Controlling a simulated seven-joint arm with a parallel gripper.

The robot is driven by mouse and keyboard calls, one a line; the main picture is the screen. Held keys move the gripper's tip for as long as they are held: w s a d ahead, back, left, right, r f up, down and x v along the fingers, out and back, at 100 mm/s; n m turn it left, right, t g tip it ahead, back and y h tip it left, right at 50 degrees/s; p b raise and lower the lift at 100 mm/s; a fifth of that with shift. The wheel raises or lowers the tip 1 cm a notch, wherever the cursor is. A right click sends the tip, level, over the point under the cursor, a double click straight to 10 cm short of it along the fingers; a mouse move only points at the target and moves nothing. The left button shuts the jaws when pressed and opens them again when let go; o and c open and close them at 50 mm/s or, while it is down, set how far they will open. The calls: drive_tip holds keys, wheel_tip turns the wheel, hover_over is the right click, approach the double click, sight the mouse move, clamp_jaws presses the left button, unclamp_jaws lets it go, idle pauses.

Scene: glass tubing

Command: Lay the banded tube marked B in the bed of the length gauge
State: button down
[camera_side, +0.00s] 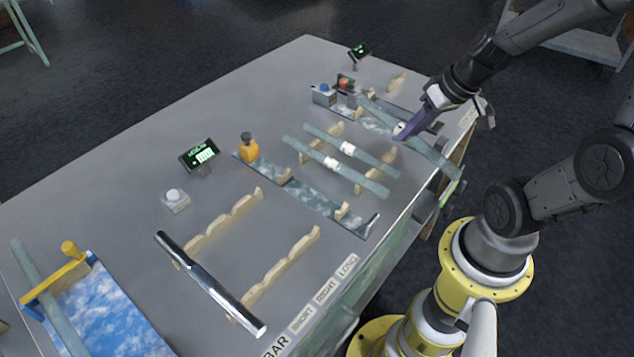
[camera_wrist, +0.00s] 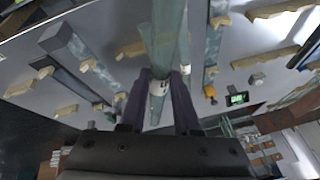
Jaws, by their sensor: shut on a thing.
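My gripper (camera_side: 403,132) has its purple fingers shut on a greenish glass tube (camera_side: 440,158) at its white band. In the wrist view the tube (camera_wrist: 166,30) runs between the fingers, with a dark mark on the band (camera_wrist: 160,87) that I cannot read surely. The tube is tilted in the side view, over the table's right end. Two other banded tubes, one (camera_side: 375,158) behind the other (camera_side: 300,147), lie on wooden rests. A long bed (camera_side: 310,198) with an orange stop (camera_side: 249,149), apparently the length gauge, lies in front of them and looks empty.
A lit display (camera_side: 199,154) and a button box (camera_side: 174,200) stand beside the bed. A second fixture with a red part (camera_side: 346,82) stands behind. A blue-patterned tray (camera_side: 110,310) is front left.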

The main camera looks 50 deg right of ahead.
drive_tip(key=a+r+n+y, duration=0.1)
drive_tip(key=a+r+n, duration=0.15)
drive_tip(key=a, duration=0.95)
drive_tip(key=shift+n+y, duration=0.3)
drive_tip(key=shift+n, duration=0.25)
drive_tip(key=w+a+f, duration=0.1)
drive_tip(key=w+f, duration=0.2)
drive_tip(key=w, duration=0.1)
drive_tip(key=w+f, duration=0.4)
drive_tip(key=w+a+f, duration=0.1)
drive_tip(key=w+f, duration=0.3)
drive_tip(key=w, duration=0.1)
drive_tip(key=shift+a, duration=0.35)
drive_tip(key=shift+f, duration=1.3)
drive_tip(key=shift+f, duration=0.4)
drive_tip(key=shift+f, duration=0.15)
